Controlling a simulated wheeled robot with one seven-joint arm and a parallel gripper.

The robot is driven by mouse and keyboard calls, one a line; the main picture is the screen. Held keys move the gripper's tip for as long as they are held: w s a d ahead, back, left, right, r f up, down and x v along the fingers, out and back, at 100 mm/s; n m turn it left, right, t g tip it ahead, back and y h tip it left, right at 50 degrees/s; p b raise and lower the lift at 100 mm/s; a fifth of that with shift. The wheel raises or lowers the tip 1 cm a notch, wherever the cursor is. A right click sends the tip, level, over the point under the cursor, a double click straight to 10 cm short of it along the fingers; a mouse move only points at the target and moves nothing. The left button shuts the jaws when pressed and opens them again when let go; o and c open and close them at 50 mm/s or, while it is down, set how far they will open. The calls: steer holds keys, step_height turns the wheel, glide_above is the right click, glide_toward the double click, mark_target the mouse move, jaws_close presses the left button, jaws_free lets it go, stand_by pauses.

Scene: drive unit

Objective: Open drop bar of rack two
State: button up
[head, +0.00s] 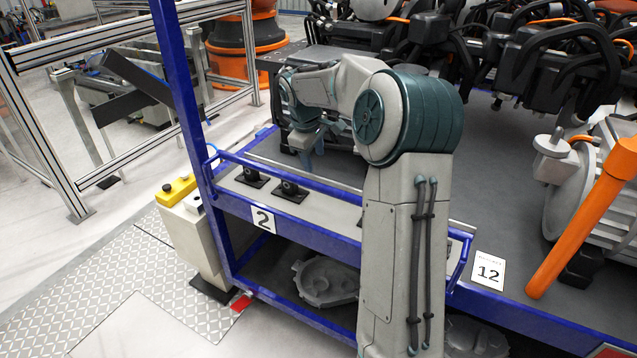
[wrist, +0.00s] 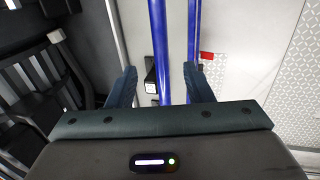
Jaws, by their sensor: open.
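The drop bar (head: 250,163) is a blue tube running along the front of rack two, which carries a white label with a 2 (head: 263,219). It looks raised above the rack's front beam. My gripper (head: 307,152) is above the bar, partly hidden by my own arm in the head view. In the wrist view my gripper (wrist: 160,78) is open, with its two dark fingers apart. A blue bar (wrist: 158,40), apparently the drop bar, runs between the fingers. I cannot tell how far it is from them. The bar's right part is hidden behind my arm in the head view.
A blue post (head: 180,90) stands at the rack's left end, beside a pale box with a yellow top (head: 177,190). Black mounts (head: 290,191) sit on the shelf. A grey casting (head: 325,280) lies on the lower shelf. A 12 label (head: 488,270) marks the neighbouring rack.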

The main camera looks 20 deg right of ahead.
mark_target(319, 185)
steer(key=p+x, duration=0.1)
steer(key=x, duration=1)
steer(key=shift+d+f, duration=0.1)
steer(key=shift+f, duration=0.25)
steer(key=shift+c, duration=0.3)
jaws_close()
